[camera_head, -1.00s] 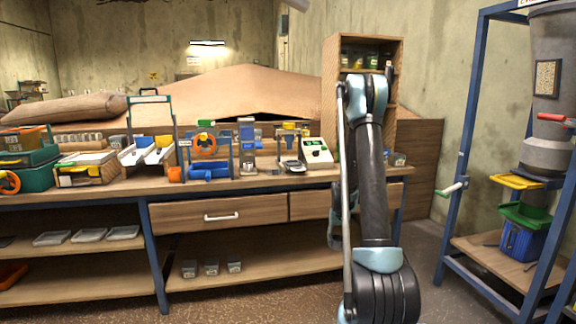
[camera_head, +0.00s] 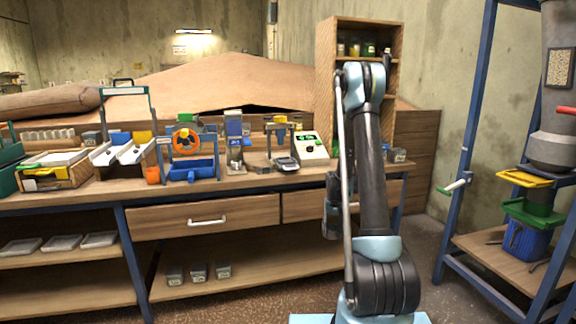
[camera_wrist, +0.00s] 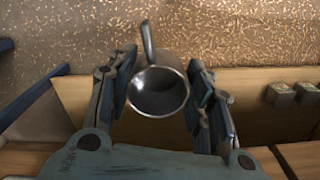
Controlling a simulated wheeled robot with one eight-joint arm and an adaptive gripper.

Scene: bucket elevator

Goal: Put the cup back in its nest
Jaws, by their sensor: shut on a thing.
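A grey metal cup (camera_wrist: 158,96) with a round open mouth and a thin handle shows in the wrist view. My gripper (camera_wrist: 161,74) has one finger on each side of it and is shut on it. The mouth faces the wrist camera, and the handle points to the top of the picture. In the head view, my gripper (camera_head: 331,212) is partly hidden by my arm, in front of the bench drawers, and I cannot make out the cup there. I cannot tell which thing is the cup's nest.
The wooden bench (camera_head: 70,200) holds several devices, including an orange wheel stand (camera_head: 185,141) and a green-screened meter (camera_head: 309,147). A tall wooden shelf (camera_head: 325,95) stands behind my arm. A blue-framed elevator stand (camera_head: 463,150) is at right. Floor shows between bench and stand.

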